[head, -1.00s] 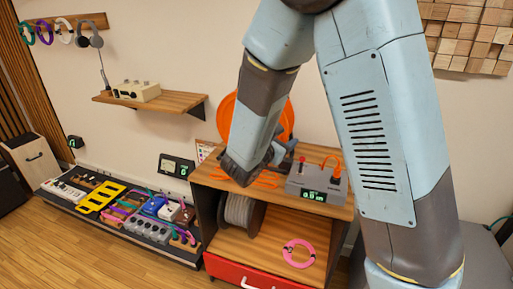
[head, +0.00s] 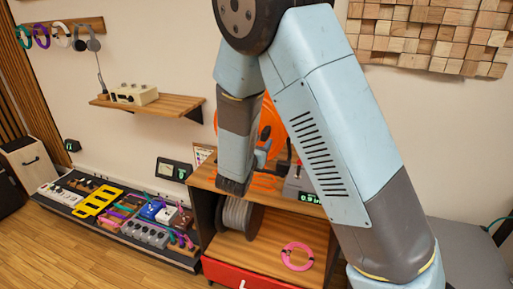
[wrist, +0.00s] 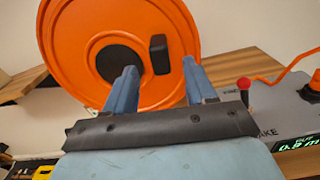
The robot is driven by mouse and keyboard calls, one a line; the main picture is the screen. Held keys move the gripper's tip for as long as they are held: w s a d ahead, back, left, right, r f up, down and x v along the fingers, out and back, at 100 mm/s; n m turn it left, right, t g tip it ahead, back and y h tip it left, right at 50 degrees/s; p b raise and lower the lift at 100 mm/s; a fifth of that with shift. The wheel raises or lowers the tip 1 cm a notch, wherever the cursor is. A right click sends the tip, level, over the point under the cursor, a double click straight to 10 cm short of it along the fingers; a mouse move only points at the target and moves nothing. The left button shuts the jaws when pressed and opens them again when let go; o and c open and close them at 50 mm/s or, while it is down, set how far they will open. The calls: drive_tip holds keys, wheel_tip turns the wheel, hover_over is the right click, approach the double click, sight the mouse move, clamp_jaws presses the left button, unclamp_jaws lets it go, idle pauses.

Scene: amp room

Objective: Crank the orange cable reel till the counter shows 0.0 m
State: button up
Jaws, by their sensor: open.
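The orange cable reel (head: 270,125) stands on the wooden cabinet top, mostly behind my arm in the head view. The wrist view shows its orange disc (wrist: 75,30) with a dark hub. A black crank handle (wrist: 159,54) sticks out right of the hub. My gripper (wrist: 161,82) is open, its two blue fingers apart, facing the disc. The handle appears between the fingertips; I cannot tell whether they touch it. In the head view my gripper (head: 263,158) is partly hidden by my arm. The green counter display (head: 309,198) reads about 0.9 m, the last digit blurred.
A red knob (wrist: 244,84) stands on the grey counter box (wrist: 277,120), right of my gripper. An orange cable leads from the box. Below, the cabinet holds a grey cable spool (head: 240,217) and a pink ring (head: 297,257). A pedalboard (head: 115,225) lies left.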

sight(263, 137)
drive_tip(key=shift+x, duration=3.35)
drive_tip(key=shift+c, duration=0.2)
clamp_jaws()
